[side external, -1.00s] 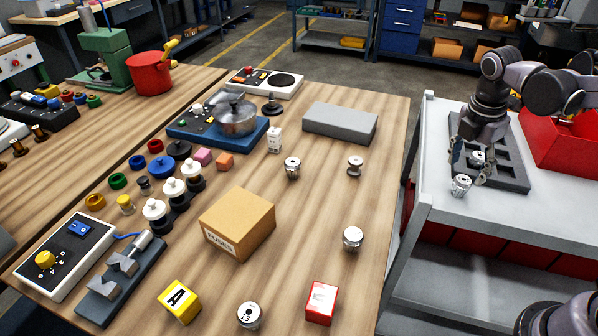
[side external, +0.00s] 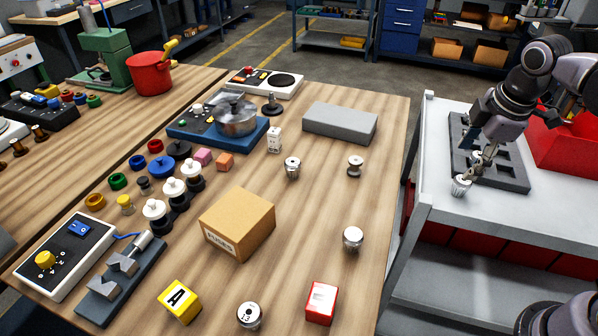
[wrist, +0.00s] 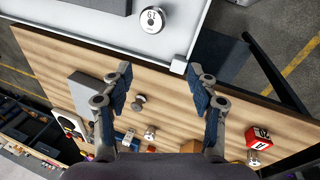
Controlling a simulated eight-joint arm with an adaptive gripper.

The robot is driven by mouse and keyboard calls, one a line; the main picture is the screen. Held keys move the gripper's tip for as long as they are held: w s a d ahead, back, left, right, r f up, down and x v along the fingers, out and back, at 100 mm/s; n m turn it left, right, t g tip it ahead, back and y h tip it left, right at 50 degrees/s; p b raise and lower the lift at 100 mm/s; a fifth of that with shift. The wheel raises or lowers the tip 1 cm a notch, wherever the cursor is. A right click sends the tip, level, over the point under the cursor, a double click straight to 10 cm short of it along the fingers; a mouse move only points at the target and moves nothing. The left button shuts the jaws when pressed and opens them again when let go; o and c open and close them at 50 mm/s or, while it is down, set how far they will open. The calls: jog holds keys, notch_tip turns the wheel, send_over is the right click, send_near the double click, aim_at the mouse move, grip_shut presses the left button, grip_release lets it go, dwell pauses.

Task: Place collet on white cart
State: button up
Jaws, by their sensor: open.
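A silver collet (side external: 461,186) stands upright on the white cart (side external: 440,142), near the cart's left edge and just left of the dark slotted tray. My gripper (side external: 475,165) is tilted behind it, over the tray's edge. In the wrist view the same collet (wrist: 152,19) shows its marked top, lying beyond my open fingertips (wrist: 160,82). Another collet (side external: 479,155) sits in the tray, partly hidden by my gripper. More collets stand on the wooden table, one at the right (side external: 353,238).
The dark grey tray (side external: 510,182) and a red bin (side external: 565,150) stand on the cart. The wooden table (side external: 300,225) holds a cardboard box (side external: 237,222), a grey block (side external: 340,122) and a red cube (side external: 321,303). The cart's front right surface is clear.

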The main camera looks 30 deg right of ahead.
jog(key=a+f+m+t, duration=0.1)
jog(key=m, duration=0.2)
jog(key=s+a+f+m+t, duration=0.1)
jog(key=m+t, duration=0.1)
jog(key=m, duration=0.2)
jog(key=s+a+f+m+t+y, duration=0.1)
jog(key=a+m, duration=0.1)
jog(key=m, duration=0.2)
jog(key=shift+s+f, duration=0.15)
jog(key=shift+f, duration=0.1)
